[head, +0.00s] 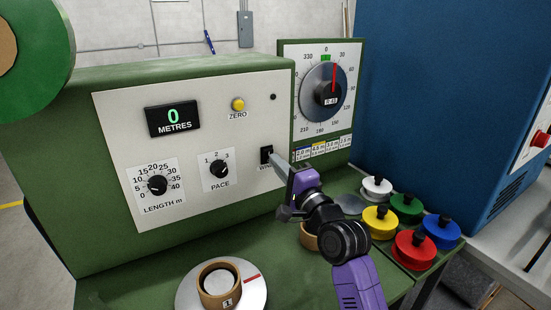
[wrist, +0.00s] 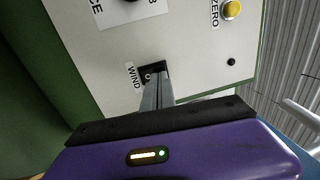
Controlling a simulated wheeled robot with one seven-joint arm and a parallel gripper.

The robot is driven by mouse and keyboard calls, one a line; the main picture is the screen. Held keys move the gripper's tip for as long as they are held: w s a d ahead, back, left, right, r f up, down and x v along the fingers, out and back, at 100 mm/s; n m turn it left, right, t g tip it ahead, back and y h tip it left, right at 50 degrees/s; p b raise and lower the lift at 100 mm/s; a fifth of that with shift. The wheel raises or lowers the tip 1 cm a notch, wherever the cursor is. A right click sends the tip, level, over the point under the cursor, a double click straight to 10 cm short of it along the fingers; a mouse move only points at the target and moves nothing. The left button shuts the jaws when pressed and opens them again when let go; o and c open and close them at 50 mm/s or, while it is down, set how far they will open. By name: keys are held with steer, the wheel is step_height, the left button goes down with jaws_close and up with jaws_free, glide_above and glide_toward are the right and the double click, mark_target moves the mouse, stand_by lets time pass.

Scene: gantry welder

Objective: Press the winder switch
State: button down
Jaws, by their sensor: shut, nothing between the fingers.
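The winder switch (head: 266,154) is a small black rocker on the pale panel, above a label that reads "WIN" with the rest hidden by my gripper. In the wrist view the switch (wrist: 152,73) sits beside its "WIND" label, with a round white mark on it. My gripper (head: 273,158) is shut and empty, and its fingertips are at the switch. In the wrist view the fingers (wrist: 153,84) overlap the switch's lower edge; I cannot tell whether they touch it or how far it is pressed.
The panel also holds a display reading 0 metres (head: 173,117), a yellow ZERO button (head: 238,104), a PACE knob (head: 219,169) and a LENGTH knob (head: 158,185). A dial (head: 325,88) stands at right. Several coloured spools, one red (head: 414,249), sit right of my arm.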

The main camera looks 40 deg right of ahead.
steer(key=shift+w+d, duration=0.15)
steer(key=shift+w, duration=0.45)
steer(key=shift+r+p, duration=0.2)
steer(key=shift+p, duration=0.15)
